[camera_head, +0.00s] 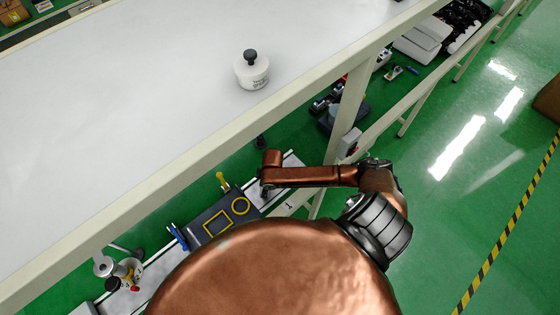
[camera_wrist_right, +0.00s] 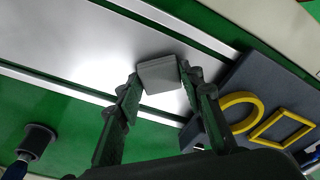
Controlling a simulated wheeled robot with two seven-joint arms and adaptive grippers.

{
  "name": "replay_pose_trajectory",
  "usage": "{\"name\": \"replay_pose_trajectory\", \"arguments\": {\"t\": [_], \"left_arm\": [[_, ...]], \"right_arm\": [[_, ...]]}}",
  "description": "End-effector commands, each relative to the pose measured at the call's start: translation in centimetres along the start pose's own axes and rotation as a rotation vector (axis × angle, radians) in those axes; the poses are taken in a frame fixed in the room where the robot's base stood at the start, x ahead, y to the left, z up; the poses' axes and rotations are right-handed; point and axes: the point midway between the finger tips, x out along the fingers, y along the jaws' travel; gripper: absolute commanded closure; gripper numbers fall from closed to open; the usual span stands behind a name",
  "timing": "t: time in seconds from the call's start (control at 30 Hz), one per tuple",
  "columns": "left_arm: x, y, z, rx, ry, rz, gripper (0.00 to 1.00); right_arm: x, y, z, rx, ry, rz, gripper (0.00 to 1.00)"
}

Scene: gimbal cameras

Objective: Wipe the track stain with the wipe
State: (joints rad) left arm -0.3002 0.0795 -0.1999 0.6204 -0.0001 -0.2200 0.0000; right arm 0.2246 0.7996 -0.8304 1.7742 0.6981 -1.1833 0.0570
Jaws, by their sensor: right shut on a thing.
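My right gripper (camera_wrist_right: 160,84) is shut on a small light grey block, which looks like the wipe (camera_wrist_right: 158,72), held between the fingertips. The wipe appears over the pale track (camera_wrist_right: 90,50), a light strip with dark lines along it. I cannot tell whether it touches the surface. No stain shows clearly; glare and the wipe cover part of the track. In the head view my copper right arm reaches down past the table edge toward the track (camera_head: 290,161), and the right gripper is mostly hidden there. My left gripper is not in view.
A dark board with a yellow ring and square (camera_head: 222,222) sits on the track, close to the gripper in the wrist view. A white bottle with a black cap (camera_head: 252,70) stands on the white table (camera_head: 130,80). The table's beam runs above the track.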

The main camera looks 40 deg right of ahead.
Motion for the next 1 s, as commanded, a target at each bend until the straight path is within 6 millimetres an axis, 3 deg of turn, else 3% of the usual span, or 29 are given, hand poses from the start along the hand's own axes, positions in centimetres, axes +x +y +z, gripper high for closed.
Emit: {"name": "replay_pose_trajectory", "arguments": {"t": [0.2,1.0], "left_arm": [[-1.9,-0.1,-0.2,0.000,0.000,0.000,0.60],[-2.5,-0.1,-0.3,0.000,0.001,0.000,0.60]], "right_arm": [[-0.3,-0.7,-0.2,0.010,-0.003,-0.001,0.87],[-0.7,5.0,4.7,0.007,-0.004,0.002,0.87]]}}
